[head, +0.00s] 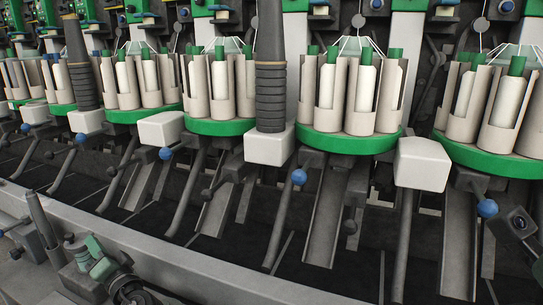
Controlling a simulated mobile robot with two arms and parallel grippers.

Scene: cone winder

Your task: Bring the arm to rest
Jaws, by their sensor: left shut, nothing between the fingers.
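My right gripper is not in view.
The cone winder fills the view. Blue-knobbed levers (298,177) and metal chutes (327,222) stick out below. A pale rail (200,265) and green-grey mechanism (95,265) lie in front.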

